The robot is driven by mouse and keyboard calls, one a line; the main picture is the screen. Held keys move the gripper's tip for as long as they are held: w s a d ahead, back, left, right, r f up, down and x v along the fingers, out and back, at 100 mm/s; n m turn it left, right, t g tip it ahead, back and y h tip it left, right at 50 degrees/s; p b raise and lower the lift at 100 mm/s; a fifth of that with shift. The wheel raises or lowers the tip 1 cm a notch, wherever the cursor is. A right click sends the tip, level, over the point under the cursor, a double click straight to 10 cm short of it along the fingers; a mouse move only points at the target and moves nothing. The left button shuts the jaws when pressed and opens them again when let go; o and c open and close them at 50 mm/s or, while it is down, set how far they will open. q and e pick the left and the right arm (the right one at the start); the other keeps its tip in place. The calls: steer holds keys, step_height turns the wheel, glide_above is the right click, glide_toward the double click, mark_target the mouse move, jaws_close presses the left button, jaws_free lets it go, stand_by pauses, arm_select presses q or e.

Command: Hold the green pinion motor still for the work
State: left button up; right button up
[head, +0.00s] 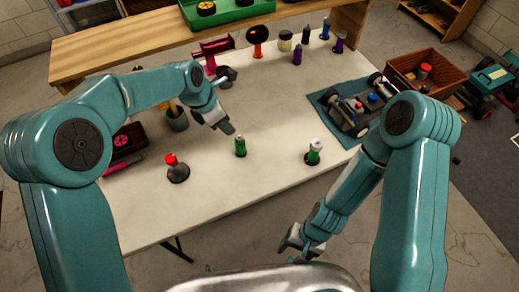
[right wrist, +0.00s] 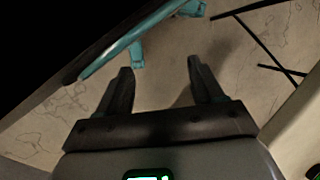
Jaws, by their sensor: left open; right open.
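Two small green motor-like cylinders stand upright on the pale table (head: 215,185). One green cylinder (head: 240,147) with a dark base is near the middle; the other green cylinder (head: 314,153) has a white top and stands further right. I cannot tell which one is the pinion motor. My left gripper (head: 228,102) is open and empty, just behind and left of the middle cylinder, apart from it. My right gripper (head: 298,247) is open, low at the table's front edge, well short of the white-topped cylinder. In the right wrist view its two fingers (right wrist: 160,70) are apart with only floor between them.
A red-topped grey piece (head: 176,170) stands at the left front. A car chassis (head: 350,112) lies on a teal mat (head: 325,98) at the right, beside a wooden crate (head: 440,75). Several bottles (head: 297,55) stand at the back.

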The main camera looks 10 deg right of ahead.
steer(key=s+a+r+m+g+y, duration=0.2)
steer(key=a+r+m+y, duration=0.1)
steer(key=a+m, duration=0.25)
steer(key=m+t+y, duration=0.1)
steer(key=m+t, duration=1.4)
steer(key=m, duration=0.4)
glide_toward(236, 142)
steer(key=s+d+f, duration=0.1)
steer(key=d, duration=0.1)
steer(key=shift+s+d+f+n, duration=0.25)
steer(key=shift+s+d+f, duration=0.15)
steer(key=x, duration=1.5)
steer(key=shift+w+a, duration=0.1)
steer(key=shift+w, duration=0.1)
arm_select(q)
steer(key=shift+c, duration=0.3)
arm_select(e)
steer(key=c, duration=1.2)
steer(key=shift+o, duration=0.2)
